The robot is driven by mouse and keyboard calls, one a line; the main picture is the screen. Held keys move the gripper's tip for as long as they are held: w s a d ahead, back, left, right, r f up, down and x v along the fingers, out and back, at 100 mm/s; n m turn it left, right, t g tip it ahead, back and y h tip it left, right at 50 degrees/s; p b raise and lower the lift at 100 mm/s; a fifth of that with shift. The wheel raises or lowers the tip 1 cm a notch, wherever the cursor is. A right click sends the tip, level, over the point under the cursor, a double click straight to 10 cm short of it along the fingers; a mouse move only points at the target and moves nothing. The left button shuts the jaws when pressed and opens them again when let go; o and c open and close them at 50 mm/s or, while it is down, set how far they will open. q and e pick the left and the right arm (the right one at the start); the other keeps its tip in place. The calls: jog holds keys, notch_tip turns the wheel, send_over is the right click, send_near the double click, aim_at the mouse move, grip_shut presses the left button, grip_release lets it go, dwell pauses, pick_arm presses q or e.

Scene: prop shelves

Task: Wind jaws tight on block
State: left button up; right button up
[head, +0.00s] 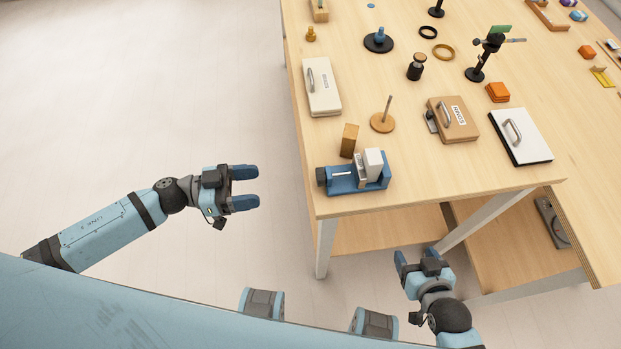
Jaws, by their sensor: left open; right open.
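A small blue vise (343,186) stands near the front left corner of the wooden table, with a dark knob (321,175) at its left end and pale upright jaw parts to the right. A tan wooden block (349,140) stands upright right behind the vise; I cannot tell whether it touches it. A whitish block-shaped piece (374,161) sits at the vise's right end; I cannot tell whether it is a jaw or a separate block. My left gripper (250,187) is open and empty, left of the table. My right gripper (416,255) is open and empty, in front of the table edge.
Behind the vise are a white board with a handle (322,89) and a wooden disc with a peg (383,121). To the right are a brown handled box (455,121) and a white handled panel (524,142). A lower shelf (380,232) lies beneath the tabletop.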

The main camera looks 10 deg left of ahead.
aim_at(316, 177)
pick_arm(q)
jog(key=p+x, duration=0.1)
jog(key=x, duration=1.1)
jog(key=shift+w+d, duration=0.15)
jog(key=shift+d, duration=0.25)
jog(key=shift+c, duration=0.2)
jog(key=c, duration=0.9)
jog(key=shift+o, duration=0.2)
jog(key=shift+r+m+p, duration=0.1)
jog(key=shift+m+p, duration=0.75)
jog(key=shift+m, duration=1.25)
